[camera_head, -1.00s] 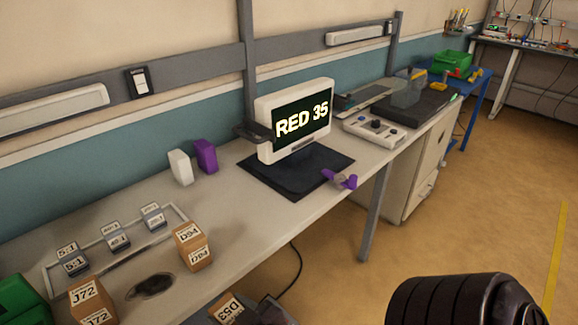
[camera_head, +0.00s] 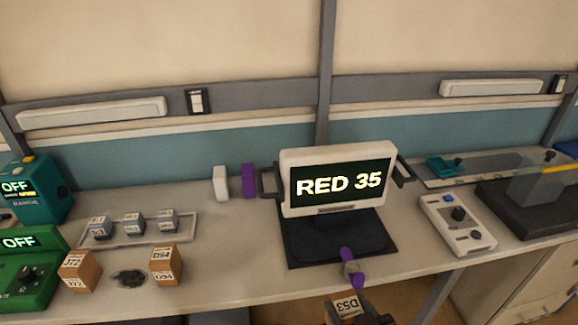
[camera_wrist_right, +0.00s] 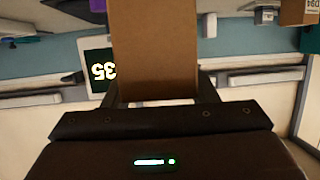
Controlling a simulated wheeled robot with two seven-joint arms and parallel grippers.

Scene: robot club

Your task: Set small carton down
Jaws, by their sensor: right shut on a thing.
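The small carton (camera_head: 345,309), brown with a white label reading D53, is at the bottom of the head view, in front of the desk's front edge. My right gripper (camera_head: 358,310) is shut on it; only part of the dark gripper shows. In the right wrist view the carton (camera_wrist_right: 155,48) sits upright in the picture between the two fingers (camera_wrist_right: 155,88). The carton appears off the desk (camera_head: 235,262), with no support visible under it. My left gripper is not in view.
Cartons J72 (camera_head: 80,271) and D94 (camera_head: 166,265) stand on the desk beside a dark round patch (camera_head: 129,278). The desk between D94 and the black mat (camera_head: 300,250) is clear.

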